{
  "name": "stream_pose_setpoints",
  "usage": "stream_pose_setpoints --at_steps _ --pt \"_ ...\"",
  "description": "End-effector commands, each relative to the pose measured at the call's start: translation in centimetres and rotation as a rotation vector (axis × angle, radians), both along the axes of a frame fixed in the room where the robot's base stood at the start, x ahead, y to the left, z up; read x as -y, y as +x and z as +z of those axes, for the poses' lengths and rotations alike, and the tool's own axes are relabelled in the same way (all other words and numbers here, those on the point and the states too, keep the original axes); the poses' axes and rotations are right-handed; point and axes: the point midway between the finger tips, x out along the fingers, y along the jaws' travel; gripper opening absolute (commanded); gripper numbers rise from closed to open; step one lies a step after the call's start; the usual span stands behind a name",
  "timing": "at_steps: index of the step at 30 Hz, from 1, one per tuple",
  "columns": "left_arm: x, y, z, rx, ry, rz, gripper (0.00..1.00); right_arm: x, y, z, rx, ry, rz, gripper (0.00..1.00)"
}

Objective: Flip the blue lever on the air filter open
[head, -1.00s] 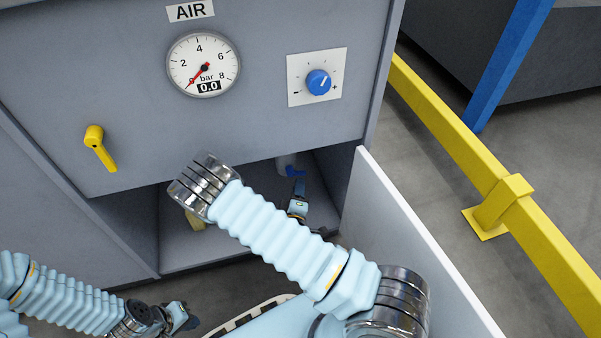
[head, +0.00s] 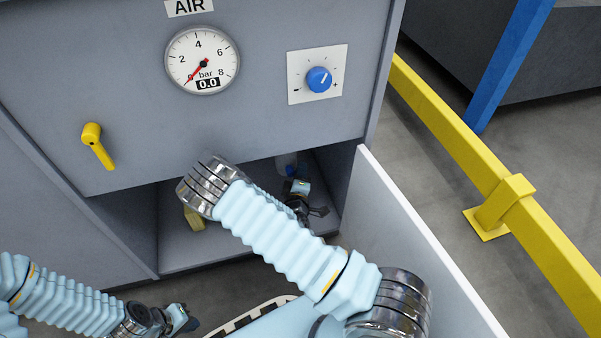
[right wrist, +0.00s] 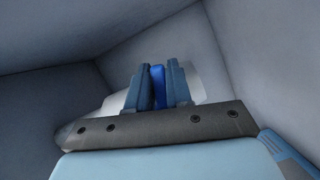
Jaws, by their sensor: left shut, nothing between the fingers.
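The blue lever (right wrist: 158,88) is between the two fingers of my right gripper (right wrist: 157,85) in the right wrist view. I cannot tell whether both fingers touch it. A pale, rounded filter body (right wrist: 116,104) shows behind the fingers. In the head view the filter (head: 286,163) hangs inside the open lower compartment, and only a bit of blue (head: 291,171) shows below it. My right gripper (head: 300,187) is beside it there, partly behind my right arm. My left gripper (head: 185,322) is shut and empty at the lower left, outside the cabinet.
The compartment's side walls and upper edge (head: 240,160) surround my right gripper. An open white door (head: 415,245) stands to the right. A yellow lever (head: 97,146), a gauge (head: 202,60) and a blue knob (head: 319,79) are on the front panel. A yellow rail (head: 450,125) stands farther right.

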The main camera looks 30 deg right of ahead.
Motion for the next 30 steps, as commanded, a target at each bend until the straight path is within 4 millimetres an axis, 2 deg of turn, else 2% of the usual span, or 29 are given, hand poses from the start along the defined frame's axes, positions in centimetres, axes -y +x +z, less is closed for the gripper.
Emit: stream_pose_setpoints --at_steps 4,12,21,22,23,30 --pt "0.0 0.0 0.6 -0.001 0.0 0.0 0.0 0.1 0.0 0.3 -0.011 -0.043 -0.001 0.0" --pt "-0.1 0.0 1.7 0.0 0.001 0.0 0.0 0.1 -0.1 0.9 -0.068 -0.27 0.0 0.0" --pt "-0.1 0.0 1.7 0.0 0.002 0.0 0.0 0.1 -0.1 0.9 -0.072 -0.291 0.001 0.0" --pt "-0.1 0.0 1.7 0.0 0.002 0.0 0.0 0.1 -0.1 0.9 -0.072 -0.291 0.001 0.23" --pt "-0.1 0.0 1.7 0.0 0.002 0.0 0.0 0.1 -0.1 0.9 -0.072 -0.291 0.001 0.26" --pt "-0.1 0.0 1.7 0.0 0.002 0.0 0.0 0.1 -0.1 0.9 -0.071 -0.29 0.001 0.26"
